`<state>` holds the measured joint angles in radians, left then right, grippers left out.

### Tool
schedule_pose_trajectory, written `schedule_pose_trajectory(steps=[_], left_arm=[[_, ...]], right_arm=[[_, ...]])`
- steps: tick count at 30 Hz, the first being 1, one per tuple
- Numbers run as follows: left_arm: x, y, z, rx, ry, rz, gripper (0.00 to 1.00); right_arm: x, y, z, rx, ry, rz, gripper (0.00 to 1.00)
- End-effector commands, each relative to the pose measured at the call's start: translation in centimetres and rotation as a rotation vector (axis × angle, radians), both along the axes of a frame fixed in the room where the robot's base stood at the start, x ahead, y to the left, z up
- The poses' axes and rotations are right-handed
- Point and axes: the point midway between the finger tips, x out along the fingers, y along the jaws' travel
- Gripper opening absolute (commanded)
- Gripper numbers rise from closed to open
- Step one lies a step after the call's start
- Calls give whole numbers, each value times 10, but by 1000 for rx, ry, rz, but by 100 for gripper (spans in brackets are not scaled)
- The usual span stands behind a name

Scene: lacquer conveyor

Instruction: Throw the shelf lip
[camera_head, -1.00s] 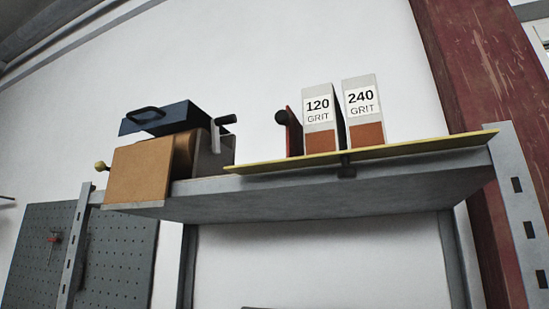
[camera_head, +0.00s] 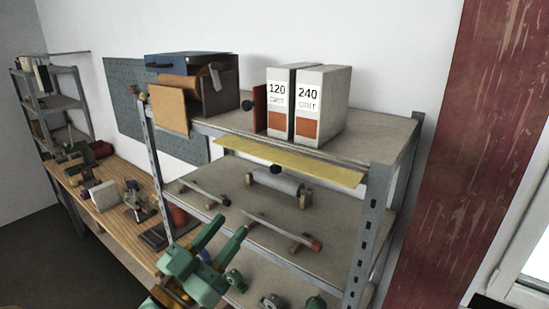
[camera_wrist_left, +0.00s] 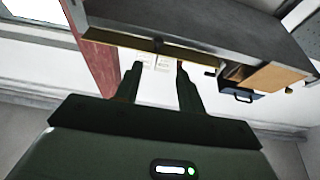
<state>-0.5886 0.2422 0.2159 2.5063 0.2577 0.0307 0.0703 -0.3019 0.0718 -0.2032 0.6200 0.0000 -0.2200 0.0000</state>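The shelf lip (camera_head: 300,166) is a long yellow strip along the front of the top shelf, with a dark knob (camera_head: 275,169) at its lower edge. Its broad face shows in the head view; I cannot tell its exact tilt. My green left gripper (camera_head: 233,224) is below and in front of it, open and empty, clear of the lip. In the left wrist view, the two dark fingers (camera_wrist_left: 158,66) stand apart, with the lip (camera_wrist_left: 128,42) beyond the fingertips. My right gripper is not in view.
Two grit boxes, 120 (camera_head: 279,102) and 240 (camera_head: 321,105), stand on the top shelf (camera_head: 372,140) behind the lip. A blue-lidded box (camera_head: 200,72) and a brown panel (camera_head: 170,108) are left. Clamps (camera_head: 283,231) lie on the shelf below. A wooden bench (camera_head: 107,204) extends left.

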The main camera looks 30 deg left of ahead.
Motion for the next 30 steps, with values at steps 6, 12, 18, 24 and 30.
schedule_pose_trajectory(steps=[6, 12, 18, 24, 30], left_arm=[[23, -3, 11, 0, -14, -2, 40], [58, -5, 20, 1, -15, -2, 40], [87, -7, 34, 0, -13, -2, 40], [122, -10, 56, -2, -5, -2, 40], [143, -12, 63, -2, -5, -2, 40]], right_arm=[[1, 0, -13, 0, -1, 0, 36], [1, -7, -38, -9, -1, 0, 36], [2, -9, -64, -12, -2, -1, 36], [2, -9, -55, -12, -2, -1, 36], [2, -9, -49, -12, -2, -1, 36]])
